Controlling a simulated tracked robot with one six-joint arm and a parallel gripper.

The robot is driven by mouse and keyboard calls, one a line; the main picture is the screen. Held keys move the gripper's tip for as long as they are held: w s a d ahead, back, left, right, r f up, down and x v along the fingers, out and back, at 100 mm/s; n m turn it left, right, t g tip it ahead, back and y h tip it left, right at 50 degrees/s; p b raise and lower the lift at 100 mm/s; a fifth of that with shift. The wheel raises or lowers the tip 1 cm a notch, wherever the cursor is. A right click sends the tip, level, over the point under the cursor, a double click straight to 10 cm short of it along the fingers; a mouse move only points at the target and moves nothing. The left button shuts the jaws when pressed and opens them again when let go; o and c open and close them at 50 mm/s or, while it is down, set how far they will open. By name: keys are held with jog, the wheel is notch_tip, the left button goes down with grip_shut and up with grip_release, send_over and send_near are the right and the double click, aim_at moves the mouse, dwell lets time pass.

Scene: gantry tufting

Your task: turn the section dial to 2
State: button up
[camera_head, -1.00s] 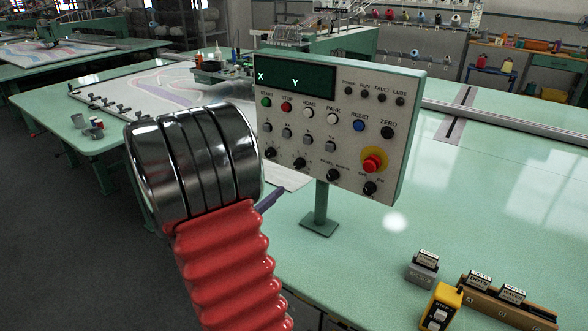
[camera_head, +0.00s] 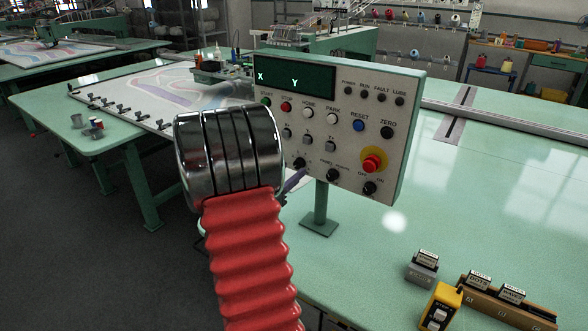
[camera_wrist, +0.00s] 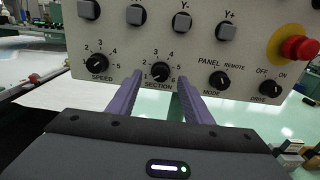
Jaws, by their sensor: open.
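The section dial (camera_wrist: 160,72) is a round black knob on the light control panel (camera_wrist: 220,55), with numbers around it. Its pale pointer mark seems to aim lower left, near 1, but is small. My gripper (camera_wrist: 159,82) is open. Its two purple fingers reach toward the panel, one on each side of and slightly below the dial, with nothing held. I cannot tell whether the fingertips touch the panel. In the head view the section dial (camera_head: 299,163) shows just right of my arm, and a purple finger of my gripper (camera_head: 294,181) shows below it.
The speed dial (camera_wrist: 96,64) is left of the section dial; the mode dial (camera_wrist: 219,81) and drive dial (camera_wrist: 270,88) are right. Square buttons (camera_wrist: 182,23) sit above. A red emergency knob (camera_head: 372,162) protrudes. The panel stands on a post (camera_head: 320,205) over the green table (camera_head: 440,200).

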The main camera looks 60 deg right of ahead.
aim_at(299, 164)
jog(key=shift+s+d, duration=0.15)
jog(key=shift+d, duration=0.6)
jog(key=shift+s+d, duration=0.1)
jog(key=shift+d, duration=0.6)
jog(key=c, duration=1.1)
